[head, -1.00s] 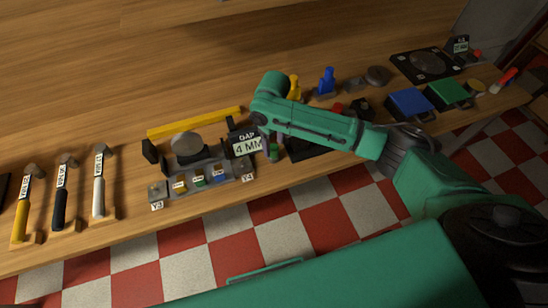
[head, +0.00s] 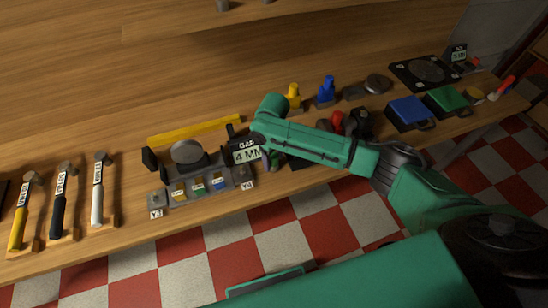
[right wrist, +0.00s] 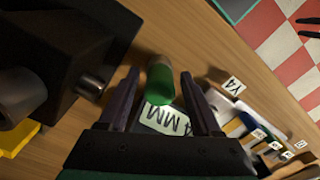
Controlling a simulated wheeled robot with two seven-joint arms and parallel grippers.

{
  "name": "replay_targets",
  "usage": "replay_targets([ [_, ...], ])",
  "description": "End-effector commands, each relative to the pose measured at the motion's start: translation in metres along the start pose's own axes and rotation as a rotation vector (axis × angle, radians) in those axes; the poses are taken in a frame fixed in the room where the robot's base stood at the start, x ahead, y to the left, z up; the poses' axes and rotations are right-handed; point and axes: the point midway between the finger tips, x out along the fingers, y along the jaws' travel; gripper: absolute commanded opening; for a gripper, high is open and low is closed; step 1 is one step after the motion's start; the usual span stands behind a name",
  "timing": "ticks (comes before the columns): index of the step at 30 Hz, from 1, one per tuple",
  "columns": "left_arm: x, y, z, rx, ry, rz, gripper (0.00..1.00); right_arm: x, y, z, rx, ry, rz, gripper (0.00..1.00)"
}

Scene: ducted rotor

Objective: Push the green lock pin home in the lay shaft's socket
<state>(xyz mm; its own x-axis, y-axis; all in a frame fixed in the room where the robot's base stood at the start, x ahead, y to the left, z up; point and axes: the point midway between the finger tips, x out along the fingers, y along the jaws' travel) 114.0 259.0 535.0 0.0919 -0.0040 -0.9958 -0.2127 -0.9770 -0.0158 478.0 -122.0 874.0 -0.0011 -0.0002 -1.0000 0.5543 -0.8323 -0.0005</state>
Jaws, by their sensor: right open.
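The green lock pin (right wrist: 160,82) stands between the two fingers of my right gripper (right wrist: 159,75) in the right wrist view. The fingers are open, with a gap on each side of the pin. In the head view a bit of green (head: 275,161) shows below my right arm, beside the GAP 4 MM card (head: 246,153). That card (right wrist: 165,119) also shows under the gripper in the right wrist view. A dark block with grey round ends (right wrist: 90,86) lies left of the fingers. I cannot tell where the lay shaft's socket is. My left gripper is out of view.
A tray (head: 184,198) of small coloured pieces stands left of the card, with a yellow bar (head: 194,130) behind it. A blue box (head: 408,112) and a green box (head: 447,101) stand at the right.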

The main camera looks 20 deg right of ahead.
Motion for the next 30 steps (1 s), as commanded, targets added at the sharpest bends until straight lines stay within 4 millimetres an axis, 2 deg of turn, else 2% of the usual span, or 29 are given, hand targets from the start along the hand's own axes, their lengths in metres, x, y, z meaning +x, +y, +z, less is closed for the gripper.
replay_targets([
  [24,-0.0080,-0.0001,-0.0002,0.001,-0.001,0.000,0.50,0.0001,0.0000,-0.0004,-0.001,0.001,0.000,0.65],
  [29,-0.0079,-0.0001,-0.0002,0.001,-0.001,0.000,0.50,0.0001,0.0000,-0.0004,0.000,0.001,0.000,0.04],
  [30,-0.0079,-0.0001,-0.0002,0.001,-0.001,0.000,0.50,0.0001,0.0001,-0.0004,0.000,0.001,0.000,0.00],
])
